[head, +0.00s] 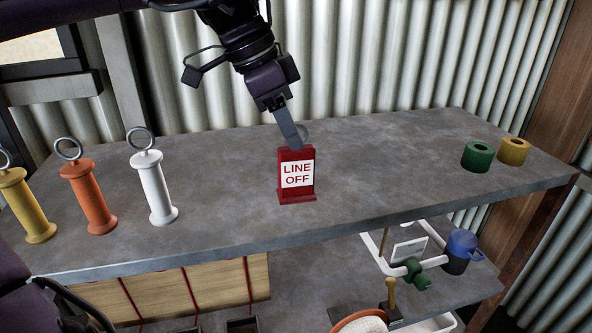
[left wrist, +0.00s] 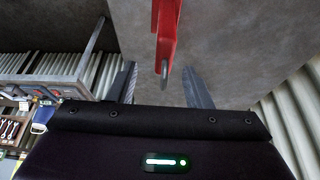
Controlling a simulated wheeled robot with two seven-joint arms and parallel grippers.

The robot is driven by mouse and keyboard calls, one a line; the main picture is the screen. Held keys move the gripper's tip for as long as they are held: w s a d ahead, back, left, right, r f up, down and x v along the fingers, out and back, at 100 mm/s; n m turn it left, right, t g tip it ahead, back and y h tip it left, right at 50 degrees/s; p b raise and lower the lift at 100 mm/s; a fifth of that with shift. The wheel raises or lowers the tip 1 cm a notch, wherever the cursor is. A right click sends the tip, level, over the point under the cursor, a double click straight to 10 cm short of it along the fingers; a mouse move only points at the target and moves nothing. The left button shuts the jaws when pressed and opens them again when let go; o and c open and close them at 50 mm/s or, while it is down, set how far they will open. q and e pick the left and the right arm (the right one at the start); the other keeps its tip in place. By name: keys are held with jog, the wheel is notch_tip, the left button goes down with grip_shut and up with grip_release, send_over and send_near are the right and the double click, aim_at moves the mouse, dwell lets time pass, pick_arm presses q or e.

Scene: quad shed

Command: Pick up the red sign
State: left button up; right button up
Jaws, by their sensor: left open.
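The red sign (head: 297,175) stands upright on the grey shelf top (head: 380,165), with a white panel reading "LINE OFF" and a small grey ring at its top. My left gripper (head: 298,140) comes down from above, its fingers at the sign's top edge. In the left wrist view the red sign (left wrist: 166,35) and its grey ring lie between the two spread fingers of my left gripper (left wrist: 160,88). The fingers are open, with a gap on each side. My right gripper is not seen.
A yellow (head: 26,205), an orange (head: 89,197) and a white ringed cylinder (head: 153,188) stand at the left. Green (head: 477,156) and yellow rings (head: 513,150) lie at the right. A corrugated wall (head: 400,60) stands behind. A lower shelf holds a blue container (head: 462,250).

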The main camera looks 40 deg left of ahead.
aim_at(296, 163)
pick_arm(q)
jog(key=x, duration=0.1)
jog(key=p+x, duration=0.1)
jog(key=x, duration=0.1)
jog(key=shift+w+a+f, duration=0.15)
jog(key=shift+w+f, duration=0.1)
jog(key=shift+f, duration=0.05)
jog(key=shift+w+f, duration=0.1)
jog(key=shift+f, duration=0.15)
jog(key=c, duration=0.3)
grip_shut()
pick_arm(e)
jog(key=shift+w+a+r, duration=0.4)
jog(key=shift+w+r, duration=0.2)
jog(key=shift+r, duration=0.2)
